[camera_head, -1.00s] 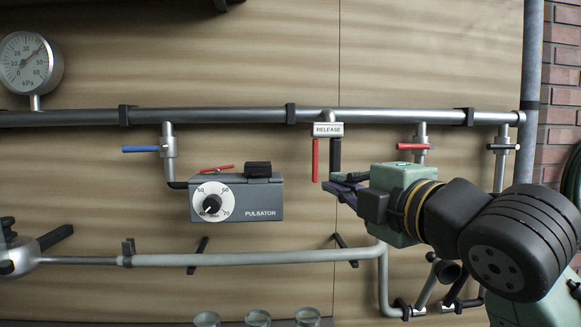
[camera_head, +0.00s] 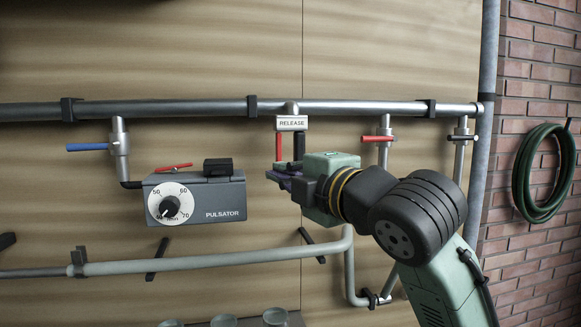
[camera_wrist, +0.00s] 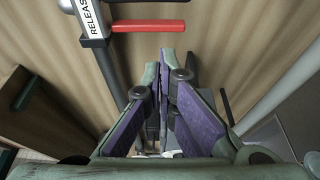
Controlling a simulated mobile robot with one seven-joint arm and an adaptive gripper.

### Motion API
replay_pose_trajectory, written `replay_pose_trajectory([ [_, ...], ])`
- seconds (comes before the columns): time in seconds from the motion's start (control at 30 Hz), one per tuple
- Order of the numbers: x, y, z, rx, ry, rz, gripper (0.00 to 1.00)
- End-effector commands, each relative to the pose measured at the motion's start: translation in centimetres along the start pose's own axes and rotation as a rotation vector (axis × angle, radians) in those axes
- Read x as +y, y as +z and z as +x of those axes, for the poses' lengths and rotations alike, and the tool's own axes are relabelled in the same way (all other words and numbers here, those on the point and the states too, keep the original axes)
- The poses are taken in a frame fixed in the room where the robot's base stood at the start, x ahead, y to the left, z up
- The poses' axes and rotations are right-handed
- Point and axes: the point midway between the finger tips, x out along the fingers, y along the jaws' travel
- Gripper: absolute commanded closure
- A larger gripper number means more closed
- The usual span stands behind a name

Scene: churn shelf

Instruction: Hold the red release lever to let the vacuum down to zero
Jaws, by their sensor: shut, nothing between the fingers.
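The red release lever (camera_head: 278,147) hangs down from the white RELEASE label (camera_head: 291,123) on the steel pipe. My gripper (camera_head: 272,176) is shut and empty at the lever's lower end, which the fingers seem to overlap in the head view. In the wrist view the lever (camera_wrist: 148,26) lies across the picture just beyond my fingertips (camera_wrist: 172,54). I cannot tell whether they touch it. The vacuum gauge is out of view now.
The grey pulsator box (camera_head: 196,200) is at left, with a blue valve handle (camera_head: 88,147) above it. Another red handle (camera_head: 378,138) is right of the release. A lower pipe (camera_head: 220,258) runs beneath. A green hose (camera_head: 545,175) hangs on the brick wall.

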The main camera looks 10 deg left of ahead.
Motion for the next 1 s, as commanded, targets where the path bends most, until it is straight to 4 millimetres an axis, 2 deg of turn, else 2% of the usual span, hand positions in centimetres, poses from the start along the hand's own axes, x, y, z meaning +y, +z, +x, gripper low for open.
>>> replay_pose_trajectory([
  [0.03, 0.3, -0.1, 1.1, 0.002, -0.003, 0.002, 1.0],
  [0.2, 0.2, 0.0, 3.9, 0.002, -0.002, 0.002, 1.0],
  [0.4, 0.1, 0.0, 5.7, 0.001, 0.0, 0.001, 1.0],
  [0.83, -0.2, 0.1, 6.0, 0.0, 0.0, 0.001, 1.0],
  [1.0, -0.7, 1.2, 5.6, -0.001, -0.001, 0.002, 1.0],
])
